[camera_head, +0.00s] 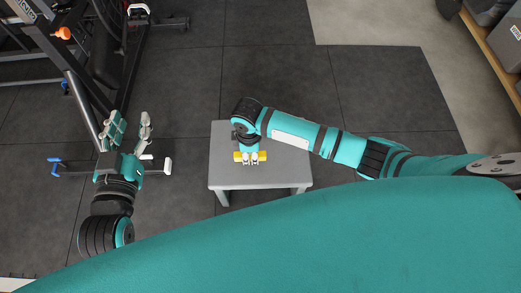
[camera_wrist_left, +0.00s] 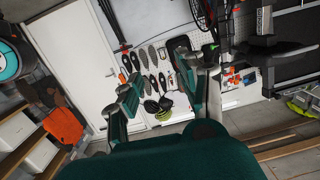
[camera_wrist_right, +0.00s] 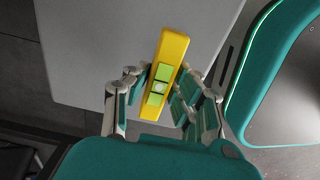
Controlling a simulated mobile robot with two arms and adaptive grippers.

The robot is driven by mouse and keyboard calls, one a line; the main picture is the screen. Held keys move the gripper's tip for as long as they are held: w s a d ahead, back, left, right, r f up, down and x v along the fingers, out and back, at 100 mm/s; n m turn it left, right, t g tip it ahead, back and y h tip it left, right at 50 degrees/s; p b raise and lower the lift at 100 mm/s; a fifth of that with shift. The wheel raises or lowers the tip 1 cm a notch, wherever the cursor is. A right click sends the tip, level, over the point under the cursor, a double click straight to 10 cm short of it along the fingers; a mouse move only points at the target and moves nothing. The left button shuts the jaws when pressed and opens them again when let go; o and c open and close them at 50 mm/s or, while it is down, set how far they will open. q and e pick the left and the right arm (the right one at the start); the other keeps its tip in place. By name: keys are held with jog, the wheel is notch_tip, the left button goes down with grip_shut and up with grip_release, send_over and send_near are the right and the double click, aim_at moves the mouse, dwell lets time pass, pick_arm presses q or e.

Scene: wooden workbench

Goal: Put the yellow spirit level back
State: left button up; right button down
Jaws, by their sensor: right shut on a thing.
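The yellow spirit level (camera_head: 262,156) is over the small grey table in the head view, partly hidden by my right gripper (camera_head: 250,159). In the right wrist view the level (camera_wrist_right: 171,50) is a yellow bar with green windows, slightly tilted in the picture. Whether the level touches the tabletop, I cannot tell. My left gripper (camera_head: 130,122) is open and empty at the left of the head view, away from the table. Its spread fingers also show in the left wrist view (camera_wrist_left: 160,82).
The grey table (camera_head: 235,179) has bare room around the level. Gym equipment (camera_head: 95,60) stands at the left near my left arm. A wooden shelf (camera_head: 490,45) is at the upper right. The left wrist view shows a pegboard with hanging tools (camera_wrist_left: 160,75) beside a white door (camera_wrist_left: 85,60).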

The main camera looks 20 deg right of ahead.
jog(key=d, duration=0.1)
jog(key=w+d, duration=0.1)
jog(key=w+d+b, duration=0.1)
jog(key=shift+w+d+f, duration=0.25)
jog(key=shift+d, duration=0.1)
notch_tip(320, 180, down, 3)
jog(key=shift+d+f+b, duration=0.15)
jog(key=shift+f+b, duration=0.05)
jog(key=shift+b, duration=0.85)
pick_arm(q)
jog(key=s+r+t+h, duration=0.3)
jog(key=r+t, duration=0.6)
jog(key=r, duration=0.4)
jog(key=shift+s+d+r+h, duration=0.3)
jog(key=shift+s+d+r, duration=0.1)
jog(key=shift+s, duration=0.3)
pick_arm(e)
jog(key=shift+f, duration=0.15)
jog(key=c, duration=1.1)
grip_release()
